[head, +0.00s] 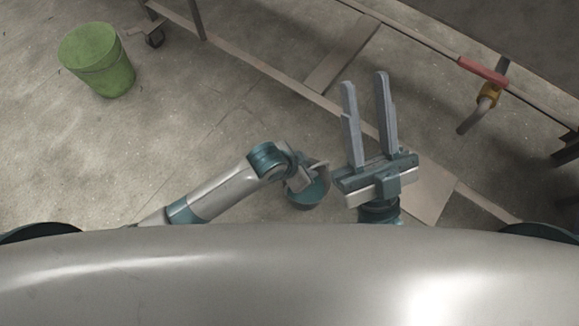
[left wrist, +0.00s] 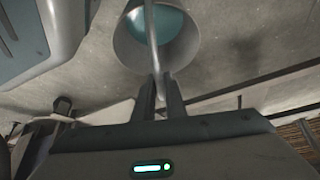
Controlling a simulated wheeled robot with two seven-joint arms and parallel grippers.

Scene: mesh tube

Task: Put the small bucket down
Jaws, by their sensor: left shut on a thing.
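The small bucket (head: 308,194) hangs at the end of my left arm in the head view, grey with a teal inside. In the left wrist view I look into its round mouth (left wrist: 182,50), with the handle crossing it. My left gripper (left wrist: 160,90) is shut on the bucket's handle. In the head view the left gripper (head: 317,172) is small and partly merges with the bucket. My right gripper (head: 365,82) is just right of the bucket, its two long fingers apart and empty. I cannot tell how high the bucket is above the floor.
A green lidded bucket (head: 97,60) stands on the concrete floor at the upper left. A metal rail frame (head: 245,62) runs diagonally across the back. A pipe with a red part (head: 483,71) and a yellow fitting (head: 488,94) is at the upper right.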

